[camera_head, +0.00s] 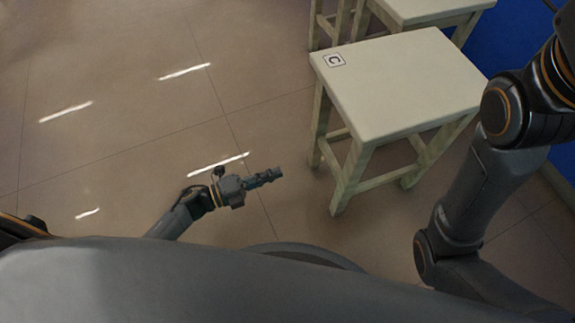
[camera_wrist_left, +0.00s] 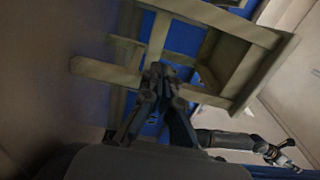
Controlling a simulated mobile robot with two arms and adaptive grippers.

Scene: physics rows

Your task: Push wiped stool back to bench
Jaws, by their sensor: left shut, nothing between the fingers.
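A pale square-topped stool (camera_head: 400,85) marked with a "C" label stands upright on the floor, right of centre in the head view. Its legs and rungs (camera_wrist_left: 110,73) fill the middle of the left wrist view. My left gripper (camera_head: 268,177) is shut and empty, low over the floor to the left of the stool's legs, apart from them in the head view. Its fingers (camera_wrist_left: 164,76) point at the stool frame in the left wrist view. My right arm crosses the right of the head view; its gripper (camera_wrist_left: 280,155) seems to show, small and dark, in the left wrist view.
A second pale stool (camera_head: 430,9) stands behind the labelled one, cut off by the top edge. A blue panel (camera_head: 525,45), possibly the bench side, runs along the right behind the stools. The tiled floor (camera_head: 120,120) on the left is clear.

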